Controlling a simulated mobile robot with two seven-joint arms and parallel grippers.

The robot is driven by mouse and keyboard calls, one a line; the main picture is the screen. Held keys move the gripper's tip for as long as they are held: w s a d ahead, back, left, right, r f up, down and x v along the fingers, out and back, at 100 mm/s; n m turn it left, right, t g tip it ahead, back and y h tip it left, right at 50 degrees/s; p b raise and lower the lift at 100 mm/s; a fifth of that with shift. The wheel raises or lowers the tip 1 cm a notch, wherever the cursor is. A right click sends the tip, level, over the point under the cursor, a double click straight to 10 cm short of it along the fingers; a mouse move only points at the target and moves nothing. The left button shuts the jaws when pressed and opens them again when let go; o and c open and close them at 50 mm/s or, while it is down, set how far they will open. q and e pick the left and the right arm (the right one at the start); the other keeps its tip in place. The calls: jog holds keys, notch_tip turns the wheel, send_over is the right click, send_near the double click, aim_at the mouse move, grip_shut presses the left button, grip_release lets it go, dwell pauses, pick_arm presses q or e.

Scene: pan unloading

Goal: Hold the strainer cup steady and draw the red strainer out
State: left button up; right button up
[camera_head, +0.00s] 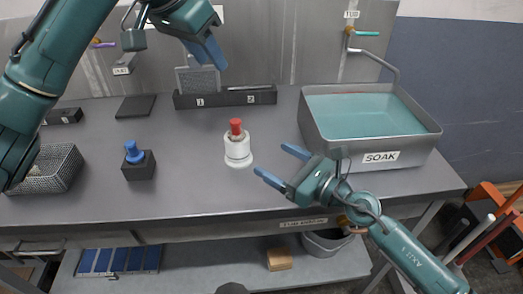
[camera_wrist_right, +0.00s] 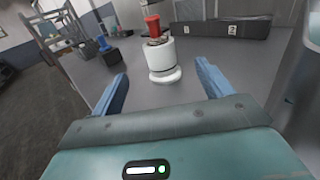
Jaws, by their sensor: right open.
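The white strainer cup (camera_head: 238,152) stands upright on the grey worktop. The red strainer (camera_head: 236,127) shows above the cup's top, sitting in it. In the right wrist view the cup (camera_wrist_right: 162,60) and the red strainer (camera_wrist_right: 152,26) are ahead of the fingers. My right gripper (camera_head: 280,164) is open and empty to the right of and nearer than the cup, fingers pointing towards it without touching. My left gripper (camera_head: 207,52) is raised over the back of the worktop, up and left of the cup. Its blue fingers overlap, so its opening is unclear.
A grey basin labelled SOAK (camera_head: 378,159) holds teal liquid at the right. A black holder (camera_head: 151,178) with a blue-topped item and a mesh basket (camera_head: 62,180) are at the left. A dark rack (camera_head: 225,97) stands behind. Worktop around the cup is clear.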

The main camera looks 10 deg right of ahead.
aim_at(246, 144)
jog(key=x, duration=1.2)
jog(key=shift+w+a, duration=0.1)
jog(key=shift+a, duration=0.1)
jog(key=shift+c, duration=0.5)
jog(key=c, duration=1)
pick_arm(q)
jog(key=shift+o, duration=0.7)
jog(key=shift+f, duration=0.1)
pick_arm(e)
jog(key=shift+c, duration=0.2)
pick_arm(q)
jog(key=o, duration=0.4)
jog(key=shift+g+y, duration=0.9)
jog(key=x, duration=0.6)
jog(key=shift+w+d+f, duration=0.25)
jog(key=shift+w+f, duration=0.05)
jog(key=shift+o, duration=0.2)
jog(key=x, duration=1.2)
jog(key=shift+s+a+f, duration=0.1)
jog(key=shift+f, duration=0.15)
jog(key=shift+c, duration=0.5)
